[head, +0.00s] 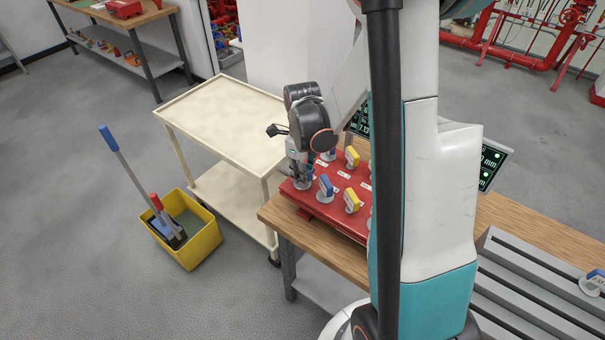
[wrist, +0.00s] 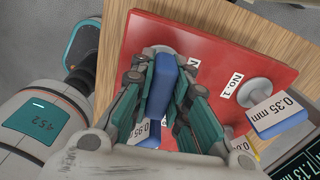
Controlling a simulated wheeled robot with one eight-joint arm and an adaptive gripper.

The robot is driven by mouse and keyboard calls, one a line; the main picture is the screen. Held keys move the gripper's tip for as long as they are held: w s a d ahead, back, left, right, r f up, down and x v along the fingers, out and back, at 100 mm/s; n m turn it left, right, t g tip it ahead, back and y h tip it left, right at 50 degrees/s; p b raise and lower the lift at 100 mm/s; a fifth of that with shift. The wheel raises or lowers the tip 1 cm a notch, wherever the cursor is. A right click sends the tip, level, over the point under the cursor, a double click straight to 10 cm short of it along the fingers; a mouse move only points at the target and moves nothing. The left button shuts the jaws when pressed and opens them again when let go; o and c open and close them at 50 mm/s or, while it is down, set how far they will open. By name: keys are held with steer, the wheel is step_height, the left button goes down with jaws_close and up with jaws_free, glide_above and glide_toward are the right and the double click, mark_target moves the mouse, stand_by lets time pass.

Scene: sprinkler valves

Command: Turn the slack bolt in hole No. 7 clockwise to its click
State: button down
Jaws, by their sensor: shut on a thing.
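A red plate (head: 308,203) with several bolts lies on the wooden bench. The bolts have blue or yellow flag-like heads. My gripper (head: 299,178) is over the plate's left end, pointing down. In the wrist view my gripper (wrist: 163,80) has its teal pads on both sides of a blue head (wrist: 161,88) and is shut on it. The round base of this bolt is mostly hidden by the fingers. A label beside it is partly covered, so I cannot read its hole number. I cannot tell how far the bolt is turned.
In the wrist view a blue head marked 0.35 mm (wrist: 281,122) stands at the right, near the No. 1 label (wrist: 231,85). Yellow heads (head: 352,202) stand close by on the plate. A dark display (head: 490,165) is behind. A cream cart (head: 225,115) and yellow bucket (head: 203,245) are left.

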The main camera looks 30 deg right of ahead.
steer(key=m+b, duration=0.1)
steer(key=m, duration=0.4)
steer(key=shift+f, duration=0.1)
steer(key=c, duration=1.5)
jaws_free()
steer(key=shift+o, duration=0.2)
step_height(320, 180, up, 9)
steer(key=p, duration=0.6)
steer(key=shift+a, duration=0.1)
